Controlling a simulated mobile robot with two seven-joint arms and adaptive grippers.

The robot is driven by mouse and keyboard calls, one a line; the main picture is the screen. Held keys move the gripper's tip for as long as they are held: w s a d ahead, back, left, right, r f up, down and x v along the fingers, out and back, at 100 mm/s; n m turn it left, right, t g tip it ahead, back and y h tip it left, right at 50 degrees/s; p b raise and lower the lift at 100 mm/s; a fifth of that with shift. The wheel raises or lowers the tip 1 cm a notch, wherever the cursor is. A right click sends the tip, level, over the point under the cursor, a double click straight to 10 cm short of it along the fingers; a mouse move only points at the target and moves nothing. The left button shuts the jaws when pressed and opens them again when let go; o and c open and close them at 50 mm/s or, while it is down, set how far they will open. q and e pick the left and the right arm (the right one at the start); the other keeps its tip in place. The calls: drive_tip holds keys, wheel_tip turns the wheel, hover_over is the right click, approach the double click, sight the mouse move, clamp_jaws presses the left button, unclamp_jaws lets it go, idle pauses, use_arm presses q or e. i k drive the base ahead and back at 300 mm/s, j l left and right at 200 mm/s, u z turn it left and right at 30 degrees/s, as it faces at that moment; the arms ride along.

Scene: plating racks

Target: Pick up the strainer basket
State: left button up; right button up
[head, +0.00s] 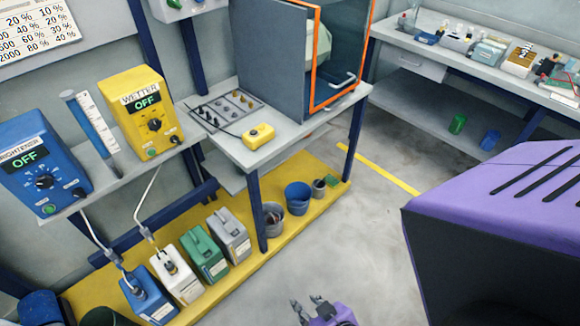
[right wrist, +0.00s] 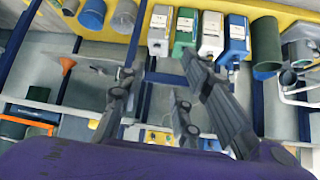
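I cannot make out a strainer basket for certain in either view. In the head view a grey bucket (head: 272,220), a blue bucket (head: 297,198) and a small dark container (head: 319,188) stand on the yellow platform under the table. What is in them is too small to tell. My right gripper (head: 309,308) shows at the bottom edge of the head view, low over the floor, with its fingers apart. In the right wrist view its fingers (right wrist: 158,95) are spread with nothing held between them. My left gripper is not in view.
A yellow wetter box (head: 141,108) and a blue brightener box (head: 42,165) stand on the left shelf. Several jugs stand below on the yellow platform (head: 228,262). A bench (head: 480,70) with small items runs along the back right. The grey floor (head: 345,235) is clear.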

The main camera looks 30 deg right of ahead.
sight(318, 185)
drive_tip(key=i+l+u, duration=0.1)
drive_tip(key=l+u, duration=0.2)
drive_tip(key=l, duration=0.2)
drive_tip(key=l+u, duration=0.25)
drive_tip(key=l, duration=0.25)
drive_tip(key=l+u, duration=0.25)
drive_tip(key=l, duration=2.45)
